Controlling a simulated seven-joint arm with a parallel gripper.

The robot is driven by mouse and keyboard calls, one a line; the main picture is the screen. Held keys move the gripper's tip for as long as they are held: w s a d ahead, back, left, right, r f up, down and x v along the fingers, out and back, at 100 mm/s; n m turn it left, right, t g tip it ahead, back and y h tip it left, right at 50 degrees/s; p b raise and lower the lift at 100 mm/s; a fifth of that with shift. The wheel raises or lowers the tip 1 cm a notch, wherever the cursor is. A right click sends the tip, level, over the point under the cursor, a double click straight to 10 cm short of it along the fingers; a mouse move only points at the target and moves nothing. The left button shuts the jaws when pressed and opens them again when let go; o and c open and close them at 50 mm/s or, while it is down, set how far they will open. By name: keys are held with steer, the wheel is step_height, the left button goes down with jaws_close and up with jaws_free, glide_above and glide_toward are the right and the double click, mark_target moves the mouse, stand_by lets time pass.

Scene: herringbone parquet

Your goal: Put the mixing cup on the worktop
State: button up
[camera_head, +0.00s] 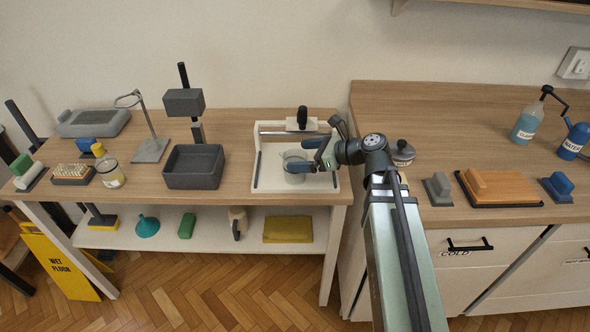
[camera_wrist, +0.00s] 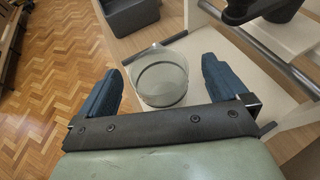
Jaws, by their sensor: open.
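The mixing cup (camera_head: 294,168) is a clear, greyish see-through cup. It stands upright on the white base of a press-like stand (camera_head: 268,184) on the wooden worktop (camera_head: 235,187). In the wrist view the cup (camera_wrist: 160,80) sits between the two blue fingers of my gripper (camera_wrist: 166,85). My gripper (camera_head: 312,163) is open, with a finger on each side of the cup. A gap shows between the fingers and the cup in the wrist view. My arm hides part of the stand's right side.
A dark grey bin (camera_head: 193,168) stands left of the stand. A jar (camera_head: 110,172) and a ring stand (camera_head: 150,150) are farther left. The stand's crossbar (camera_head: 290,133) and black handle (camera_head: 302,117) rise behind the cup. Bare worktop shows between the bin and the stand.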

mark_target(286, 158)
steer(key=x, duration=0.5)
steer(key=shift+s+d+f, duration=0.1)
steer(key=shift+s+f, duration=0.05)
steer(key=c, duration=1.1)
step_height(286, 158, up, 18)
stand_by(0.6)
